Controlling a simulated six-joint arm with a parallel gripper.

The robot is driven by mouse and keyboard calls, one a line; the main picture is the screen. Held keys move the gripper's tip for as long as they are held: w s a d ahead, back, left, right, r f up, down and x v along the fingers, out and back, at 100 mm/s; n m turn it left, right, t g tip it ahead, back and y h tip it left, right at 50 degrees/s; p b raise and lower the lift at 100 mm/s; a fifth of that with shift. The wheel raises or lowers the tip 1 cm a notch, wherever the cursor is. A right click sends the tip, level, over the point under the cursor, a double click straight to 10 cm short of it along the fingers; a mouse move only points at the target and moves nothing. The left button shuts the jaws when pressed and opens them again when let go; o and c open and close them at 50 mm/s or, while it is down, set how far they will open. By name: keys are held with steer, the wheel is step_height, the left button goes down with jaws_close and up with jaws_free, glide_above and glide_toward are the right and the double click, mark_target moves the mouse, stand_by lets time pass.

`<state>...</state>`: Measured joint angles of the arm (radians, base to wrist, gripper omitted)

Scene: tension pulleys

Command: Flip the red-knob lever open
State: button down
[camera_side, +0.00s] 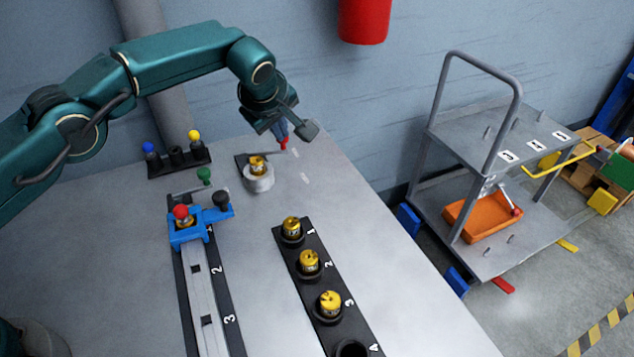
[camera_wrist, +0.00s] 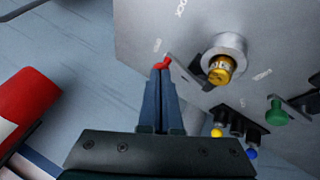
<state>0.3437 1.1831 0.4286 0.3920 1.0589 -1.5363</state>
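The red knob (camera_side: 181,212) sits on top of a blue carriage (camera_side: 187,235), at the far end of a numbered rail on the table. A black knob (camera_side: 221,198) stands on a blue arm at the carriage's right. My gripper (camera_side: 284,143) is well to the right of and behind the red knob, low over the far part of the table, past the grey cylinder.
A gold pulley piece (camera_side: 258,164) sits on a grey cylinder (camera_side: 260,182) between gripper and carriage. A green knob (camera_side: 204,175) stands behind the carriage. A black rack (camera_side: 179,160) with blue, black and yellow knobs is at the back. A strip (camera_side: 316,288) holds gold pieces.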

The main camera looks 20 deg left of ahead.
steer(key=shift+s, duration=0.15)
stand_by(0.6)
steer(key=shift+s+d+r, duration=0.1)
steer(key=shift+s+r, duration=0.05)
steer(key=shift+s, duration=0.75)
steer(key=shift+s+r, duration=0.15)
steer(key=shift+s, duration=0.75)
steer(key=s+d+r, duration=0.3)
steer(key=s+r, duration=0.1)
steer(key=r, duration=0.4)
steer(key=shift+s+d+r, duration=0.15)
steer(key=shift+d, duration=0.2)
